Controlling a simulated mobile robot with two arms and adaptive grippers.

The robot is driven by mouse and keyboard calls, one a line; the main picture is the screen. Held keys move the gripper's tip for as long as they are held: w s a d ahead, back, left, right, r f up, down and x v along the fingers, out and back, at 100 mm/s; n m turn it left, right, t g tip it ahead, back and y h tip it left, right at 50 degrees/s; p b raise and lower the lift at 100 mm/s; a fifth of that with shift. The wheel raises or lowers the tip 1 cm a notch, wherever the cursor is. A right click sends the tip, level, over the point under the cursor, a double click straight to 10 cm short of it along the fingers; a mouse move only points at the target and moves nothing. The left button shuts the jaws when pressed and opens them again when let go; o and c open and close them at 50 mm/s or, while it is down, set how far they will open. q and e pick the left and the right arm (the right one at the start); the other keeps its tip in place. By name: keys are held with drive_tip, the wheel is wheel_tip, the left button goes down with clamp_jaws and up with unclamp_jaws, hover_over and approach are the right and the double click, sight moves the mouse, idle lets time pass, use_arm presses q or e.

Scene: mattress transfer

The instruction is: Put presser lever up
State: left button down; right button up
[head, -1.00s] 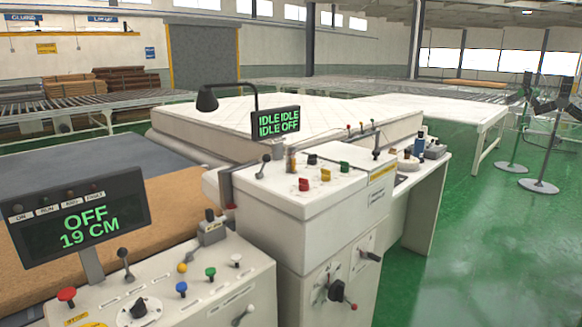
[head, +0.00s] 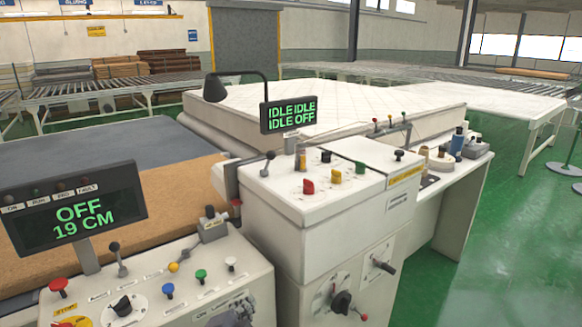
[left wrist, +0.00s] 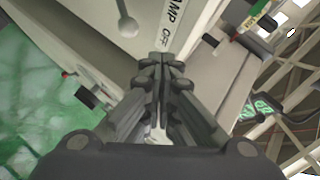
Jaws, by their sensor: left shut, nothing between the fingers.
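I cannot read a label naming the presser lever. Candidate levers in the head view are a dark-knobbed one (head: 118,255) on the left console, one on the white cabinet's left end (head: 267,163), and one on its front (head: 384,266). My left gripper (head: 236,308) is at the bottom edge in front of the left console, partly cut off. In the left wrist view its fingers (left wrist: 160,66) are shut and empty. Beyond them is a lever with a round grey knob (left wrist: 127,26), apart from the fingers, beside a label reading "MP OFF". My right gripper is out of view.
The left console display (head: 75,212) reads OFF 19 CM. The cabinet display (head: 290,115) reads IDLE, IDLE, IDLE, OFF. Coloured knobs and a rotary switch (head: 342,302) stick out nearby. A white mattress (head: 340,100) lies behind.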

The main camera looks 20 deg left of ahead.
use_arm(q)
drive_tip(key=w+r+m+t, duration=0.45)
drive_tip(key=w+r, duration=0.25)
drive_tip(key=r, duration=0.2)
drive_tip(key=m+t+h, duration=0.3)
drive_tip(key=m+h, duration=0.1)
drive_tip(key=m, duration=0.4)
approach(283, 194)
wheel_tip(283, 194, up, 4)
drive_tip(key=shift+s+a+f, duration=0.1)
drive_tip(key=shift+s+a, duration=0.05)
drive_tip(key=shift+s, duration=0.05)
drive_tip(key=shift+w, duration=0.1)
drive_tip(key=p+x, duration=0.2)
drive_tip(key=x, duration=0.8)
drive_tip(key=shift+w+a+r+p, duration=0.2)
drive_tip(key=shift+w+a+r, duration=0.15)
drive_tip(key=shift+w, duration=0.1)
drive_tip(key=shift+w+a+r+p, duration=0.15)
drive_tip(key=shift+w+a+r, duration=0.05)
drive_tip(key=shift+w+a, duration=0.2)
drive_tip(key=shift+w+a+r, duration=0.2)
drive_tip(key=shift+w+a, duration=0.2)
drive_tip(key=shift+w, duration=0.05)
drive_tip(key=shift+r, duration=0.1)
